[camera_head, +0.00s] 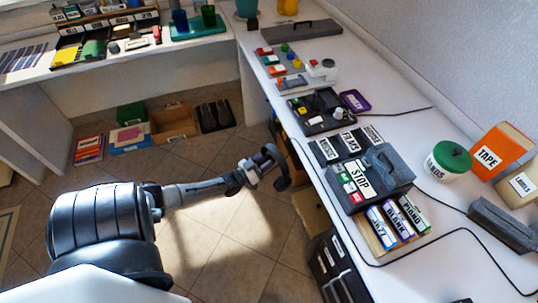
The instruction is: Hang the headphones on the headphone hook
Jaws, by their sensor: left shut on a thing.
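The headphones are held in the air by the desk's side, over the tiled floor as seen from above. Part of them is hidden by the gripper. I cannot make out the headphone hook clearly. My right gripper is not in view.
The right-hand desk (440,245) carries a black STOP machine (378,172), labelled cases, a green-lidded jar (449,160), an orange TAPE box (499,150) and a trailing black cable. A dark drawer unit (338,272) stands below. Boxes lie on the floor; its middle is clear.

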